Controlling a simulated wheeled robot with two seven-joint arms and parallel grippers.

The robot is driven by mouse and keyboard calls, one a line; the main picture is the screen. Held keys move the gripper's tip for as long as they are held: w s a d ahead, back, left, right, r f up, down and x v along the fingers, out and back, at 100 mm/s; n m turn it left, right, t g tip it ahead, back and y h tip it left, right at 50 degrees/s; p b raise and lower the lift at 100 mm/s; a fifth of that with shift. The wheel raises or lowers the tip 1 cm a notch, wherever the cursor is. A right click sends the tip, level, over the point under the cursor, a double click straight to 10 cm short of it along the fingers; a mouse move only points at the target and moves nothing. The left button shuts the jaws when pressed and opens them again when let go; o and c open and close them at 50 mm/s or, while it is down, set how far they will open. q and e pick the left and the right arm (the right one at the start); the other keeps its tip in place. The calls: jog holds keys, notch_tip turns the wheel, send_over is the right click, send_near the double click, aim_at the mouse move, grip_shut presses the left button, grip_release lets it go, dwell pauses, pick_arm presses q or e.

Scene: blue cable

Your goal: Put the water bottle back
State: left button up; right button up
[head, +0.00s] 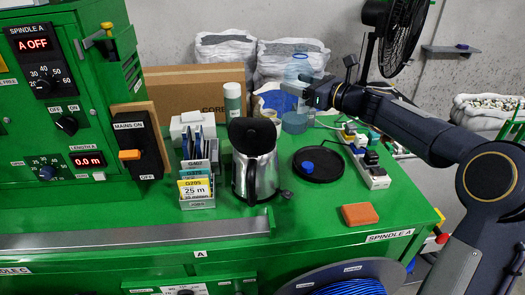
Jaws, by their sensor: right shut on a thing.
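The water bottle (295,122) is clear blue and upright at the back of the green machine top. My right gripper (299,90) reaches in from the right and is shut on the bottle's middle, hiding part of it. I cannot tell whether the bottle's base touches the surface. A round black tray (325,176) lies in front of it on the green top, with a small blue cap (308,167) on it. My left gripper is not in view.
A power strip (368,168) lies right of the tray. An orange block (360,214) sits near the front edge.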

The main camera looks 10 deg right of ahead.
jog(key=w+a+f, duration=0.4)
jog(key=w+f, duration=0.2)
jog(key=w, duration=0.1)
notch_tip(320, 180, down, 10)
jog(key=shift+a+f+n+g+y, duration=0.25)
jog(key=shift+a+n+g+y, duration=0.05)
jog(key=shift+f, duration=0.15)
jog(key=o, duration=1.6)
